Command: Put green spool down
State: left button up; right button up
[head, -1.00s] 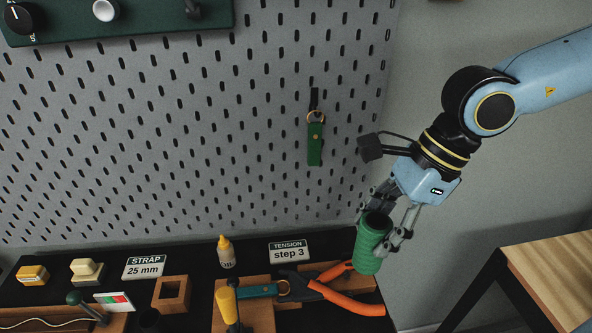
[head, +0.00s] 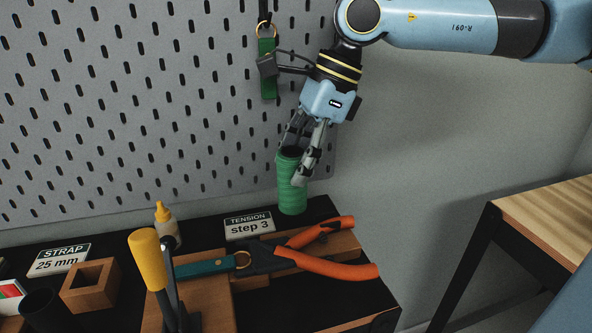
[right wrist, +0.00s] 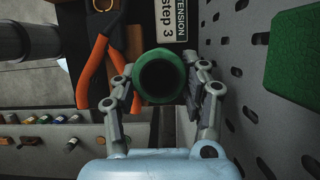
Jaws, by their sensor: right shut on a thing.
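The green spool (head: 291,190) is an upright ribbed cylinder with a dark hollow top. In the head view it is at the back right of the black bench (head: 330,297), just right of the "TENSION step 3" sign (head: 249,225). Its base appears at the bench top; I cannot tell for sure whether it touches. My right gripper (head: 295,170) is shut on the spool's upper part from above. In the right wrist view the green spool (right wrist: 161,57) shows end-on between the fingers of the right gripper (right wrist: 166,92). My left gripper is not in view.
Orange-handled pliers (head: 330,262) lie on wooden blocks in front of the spool. A yellow-handled lever (head: 148,260), a small bottle (head: 166,224) and a wooden square holder (head: 91,286) stand left. The pegboard (head: 130,110) rises behind, with a green strap fob (head: 268,68) hanging.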

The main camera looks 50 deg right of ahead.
jog(key=f, duration=0.4)
jog(key=shift+w, duration=0.2)
jog(key=shift+f+b, duration=0.2)
jog(key=shift+b, duration=0.15)
jog(key=o, duration=1.1)
jog(key=shift+o, duration=0.2)
jog(key=shift+r, duration=0.1)
